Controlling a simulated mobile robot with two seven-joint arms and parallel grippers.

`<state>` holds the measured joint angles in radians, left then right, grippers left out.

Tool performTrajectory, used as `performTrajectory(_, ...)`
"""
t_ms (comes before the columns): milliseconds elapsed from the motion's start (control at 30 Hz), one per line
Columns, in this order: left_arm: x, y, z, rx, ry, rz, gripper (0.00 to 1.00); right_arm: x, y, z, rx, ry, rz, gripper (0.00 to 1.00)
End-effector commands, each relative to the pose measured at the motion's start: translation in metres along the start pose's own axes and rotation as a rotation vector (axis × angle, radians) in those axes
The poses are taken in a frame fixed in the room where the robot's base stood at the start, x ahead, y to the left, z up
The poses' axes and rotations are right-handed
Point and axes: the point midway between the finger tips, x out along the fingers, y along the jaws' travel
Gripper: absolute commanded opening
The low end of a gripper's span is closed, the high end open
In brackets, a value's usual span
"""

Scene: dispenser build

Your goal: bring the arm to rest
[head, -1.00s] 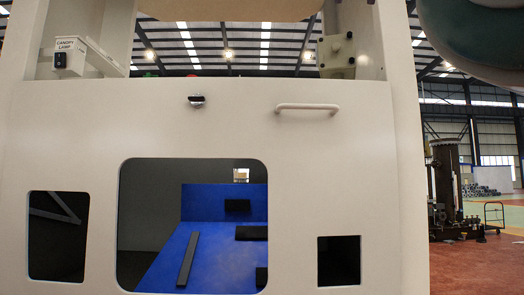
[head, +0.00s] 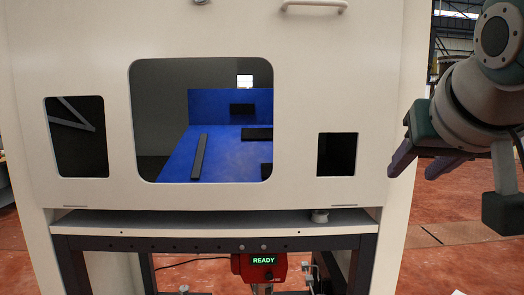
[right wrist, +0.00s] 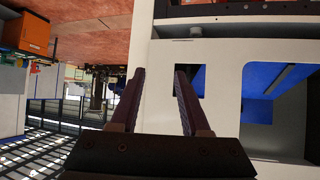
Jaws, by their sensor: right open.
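My right gripper (head: 425,160) is in the right part of the head view, in front of the right side of the white cabinet (head: 90,40). Its fingers are apart with nothing between them. In the right wrist view, the open fingers (right wrist: 158,95) point toward the cabinet (right wrist: 215,75), with clear space between the tips. I cannot tell how far the fingertips are from the cabinet. My left gripper does not show.
The cabinet has a large window onto a blue surface (head: 220,160) with black bars, and a small square opening (head: 337,154) near my gripper. A white ledge (head: 200,222) runs below. A red box (head: 259,267) reading READY sits underneath. Red floor (head: 470,225) lies open at right.

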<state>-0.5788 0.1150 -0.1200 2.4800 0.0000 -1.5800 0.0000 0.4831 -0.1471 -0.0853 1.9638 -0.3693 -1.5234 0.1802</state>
Motion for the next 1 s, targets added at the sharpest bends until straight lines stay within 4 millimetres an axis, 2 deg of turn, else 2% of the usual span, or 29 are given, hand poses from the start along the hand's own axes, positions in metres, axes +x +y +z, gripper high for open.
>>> performTrajectory(33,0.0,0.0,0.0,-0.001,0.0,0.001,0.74,0.004,0.009,0.042,-0.036,-0.067,-0.001,0.46)
performTrajectory(100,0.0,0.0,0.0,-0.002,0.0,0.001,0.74,0.003,0.019,0.093,-0.085,-0.151,-0.016,0.46)
performTrajectory(200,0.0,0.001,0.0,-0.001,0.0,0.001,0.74,-0.009,0.032,0.161,-0.154,-0.266,-0.045,0.46)
performTrajectory(300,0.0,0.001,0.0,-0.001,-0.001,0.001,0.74,-0.029,0.041,0.213,-0.214,-0.362,-0.08,0.46)
performTrajectory(400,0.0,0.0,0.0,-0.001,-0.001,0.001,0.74,-0.049,0.048,0.252,-0.262,-0.441,-0.116,0.46)
performTrajectory(600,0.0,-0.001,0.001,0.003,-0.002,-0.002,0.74,-0.094,0.058,0.312,-0.338,-0.578,-0.187,0.46)
performTrajectory(700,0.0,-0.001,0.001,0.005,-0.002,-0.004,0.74,-0.118,0.062,0.335,-0.371,-0.642,-0.226,0.46)
performTrajectory(733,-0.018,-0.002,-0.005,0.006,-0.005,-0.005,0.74,-0.125,0.061,0.315,-0.366,-0.629,-0.223,0.46)
performTrajectory(1000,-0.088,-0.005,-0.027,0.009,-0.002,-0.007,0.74,-0.165,0.06,0.255,-0.363,-0.626,-0.22,0.46)
